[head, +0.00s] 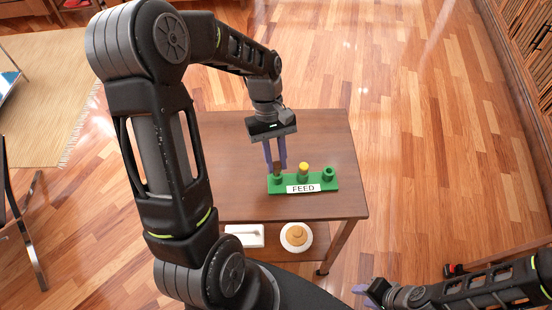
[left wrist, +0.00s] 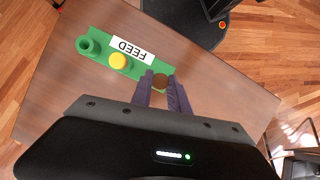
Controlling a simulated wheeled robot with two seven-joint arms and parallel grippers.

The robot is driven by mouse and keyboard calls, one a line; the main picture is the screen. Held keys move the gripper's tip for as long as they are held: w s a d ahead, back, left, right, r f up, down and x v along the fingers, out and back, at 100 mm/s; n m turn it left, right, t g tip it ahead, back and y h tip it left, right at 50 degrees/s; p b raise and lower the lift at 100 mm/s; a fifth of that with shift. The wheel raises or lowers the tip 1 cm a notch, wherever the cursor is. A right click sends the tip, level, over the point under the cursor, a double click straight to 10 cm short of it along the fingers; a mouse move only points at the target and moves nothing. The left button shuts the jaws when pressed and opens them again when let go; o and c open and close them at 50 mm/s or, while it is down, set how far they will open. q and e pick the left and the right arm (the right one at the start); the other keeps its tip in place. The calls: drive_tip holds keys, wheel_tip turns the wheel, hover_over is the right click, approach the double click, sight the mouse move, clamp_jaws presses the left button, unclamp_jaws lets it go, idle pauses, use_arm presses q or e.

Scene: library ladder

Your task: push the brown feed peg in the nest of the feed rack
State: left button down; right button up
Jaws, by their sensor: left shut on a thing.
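The green feed rack (head: 317,184) with its white FEED label stands on the wooden cart top. My left gripper (head: 276,167) points down at the rack's left end in the head view, shut on the brown feed peg (head: 277,170). The peg is upright at the left nest; how deep it sits is hard to tell. In the left wrist view the brown peg top (left wrist: 160,81) shows between the fingertips. A yellow peg (head: 303,168) stands in the middle nest. The right nest (head: 328,174) is empty. My right gripper (head: 372,292) is at the lower right, away from the rack, its fingers partly cut off from clear view.
The cart top (head: 235,150) is otherwise bare around the rack. On its lower shelf are a white box-like item (head: 245,236) and a round white dish (head: 296,238) with a tan thing on it. Wooden floor lies open to the right.

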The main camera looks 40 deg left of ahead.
use_arm(q)
drive_tip(key=shift+f+b, duration=0.4)
drive_tip(key=shift+f, duration=0.35)
idle(0.4)
drive_tip(key=c, duration=1.2)
unclamp_jaws()
drive_tip(key=shift+o, duration=0.5)
drive_tip(key=o, duration=0.4)
drive_tip(key=shift+r+p, duration=2.5)
drive_tip(key=shift+r, duration=0.55)
